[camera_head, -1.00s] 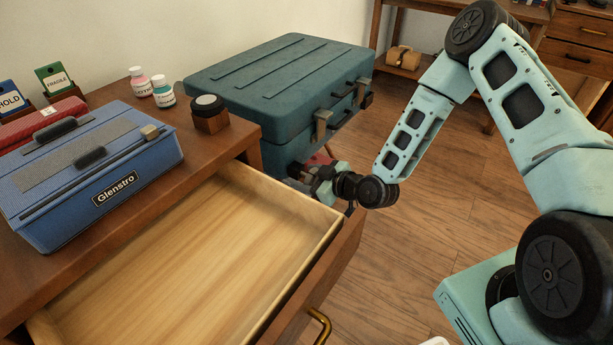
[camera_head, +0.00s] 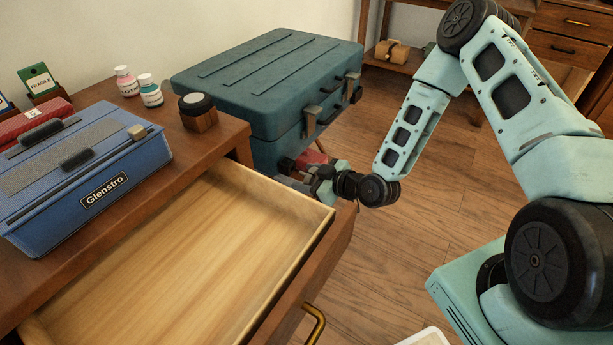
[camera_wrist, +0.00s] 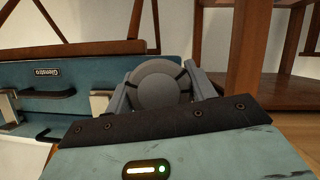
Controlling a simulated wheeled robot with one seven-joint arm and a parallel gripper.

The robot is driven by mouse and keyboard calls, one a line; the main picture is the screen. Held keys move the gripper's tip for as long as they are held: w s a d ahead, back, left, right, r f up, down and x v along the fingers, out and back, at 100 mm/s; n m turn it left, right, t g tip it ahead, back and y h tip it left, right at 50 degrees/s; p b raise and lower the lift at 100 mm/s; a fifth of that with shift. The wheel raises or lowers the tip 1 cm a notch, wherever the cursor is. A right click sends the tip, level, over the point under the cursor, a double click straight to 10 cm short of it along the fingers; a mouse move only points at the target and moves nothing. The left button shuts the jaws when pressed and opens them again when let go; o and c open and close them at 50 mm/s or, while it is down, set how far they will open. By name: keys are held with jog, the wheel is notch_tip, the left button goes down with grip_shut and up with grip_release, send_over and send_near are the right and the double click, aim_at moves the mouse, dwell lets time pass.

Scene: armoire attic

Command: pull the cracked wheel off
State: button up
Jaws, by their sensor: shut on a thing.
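In the wrist view a round grey wheel (camera_wrist: 157,86) with dark marks at its rim sits between the two grey fingers of my gripper (camera_wrist: 160,92), which is shut on it. Whether the wheel is still joined to anything behind it is hidden. In the head view my gripper (camera_head: 318,182) is low beside the front of the teal case, past the open drawer's far corner. The wheel cannot be made out there. A small red thing (camera_head: 311,158) shows just behind the gripper.
The teal case (camera_head: 265,80) stands behind the desk. An open, empty wooden drawer (camera_head: 190,265) juts out close to my gripper.

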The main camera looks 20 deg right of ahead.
jog(key=shift+s+r, duration=0.1)
jog(key=shift+s+d+r+p, duration=0.6)
jog(key=shift+s+r+p, duration=0.1)
jog(key=shift+s, duration=0.1)
jog(key=shift+s+d+r+p, duration=0.55)
jog(key=shift+s+d+r, duration=0.05)
jog(key=shift+s+r, duration=0.15)
